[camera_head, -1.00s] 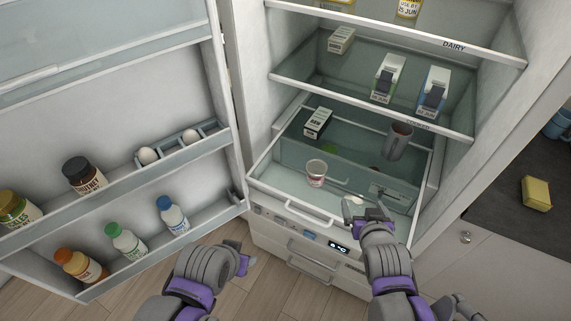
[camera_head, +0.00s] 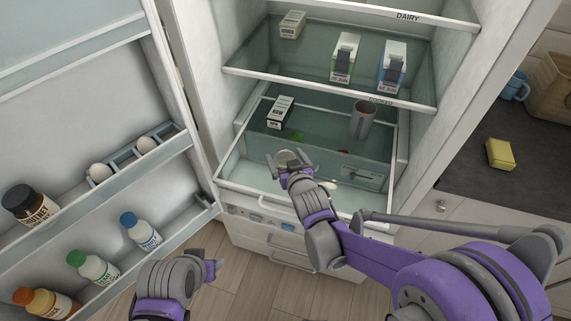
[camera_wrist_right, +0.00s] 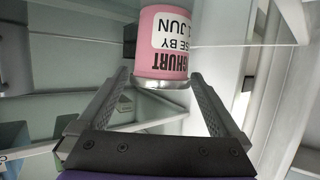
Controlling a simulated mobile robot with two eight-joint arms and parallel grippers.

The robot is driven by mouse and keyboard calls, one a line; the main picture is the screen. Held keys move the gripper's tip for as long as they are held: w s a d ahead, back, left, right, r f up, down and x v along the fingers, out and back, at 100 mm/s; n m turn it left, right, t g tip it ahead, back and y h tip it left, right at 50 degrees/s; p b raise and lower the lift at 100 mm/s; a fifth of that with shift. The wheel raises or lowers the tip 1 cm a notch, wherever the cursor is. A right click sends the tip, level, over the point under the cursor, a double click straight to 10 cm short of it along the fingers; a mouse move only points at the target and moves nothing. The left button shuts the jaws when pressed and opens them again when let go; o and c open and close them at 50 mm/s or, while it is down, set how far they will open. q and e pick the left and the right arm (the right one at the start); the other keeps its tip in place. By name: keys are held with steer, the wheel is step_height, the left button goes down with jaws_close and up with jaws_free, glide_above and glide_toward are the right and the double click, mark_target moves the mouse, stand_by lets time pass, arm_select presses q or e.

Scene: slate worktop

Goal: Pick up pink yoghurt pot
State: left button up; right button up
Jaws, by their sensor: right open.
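The pink yoghurt pot (camera_wrist_right: 166,45) fills the top middle of the right wrist view, its label upside down there. In the head view the pot (camera_head: 286,156) is in the open clear fridge drawer (camera_head: 247,178), mostly hidden by my right gripper (camera_head: 289,161). My right gripper (camera_wrist_right: 159,80) is open, with one finger to each side of the pot's near end in the wrist view. I cannot tell whether the fingers touch it. My left gripper (camera_head: 212,270) is low in front of the fridge, away from the pot; its jaw state is unclear.
A black-and-white carton (camera_head: 280,112) and a grey-brown cup (camera_head: 362,120) stand in the drawer behind the pot. A glass shelf (camera_head: 300,77) with cartons is above. The open door (camera_head: 100,120) with bottles is on the left. A yellow block (camera_head: 500,154) lies on the worktop.

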steer(key=x, duration=0.3)
steer(key=shift+w+f, duration=0.1)
steer(key=shift+f, duration=0.05)
steer(key=shift+c, duration=0.3)
steer(key=c, duration=1.3)
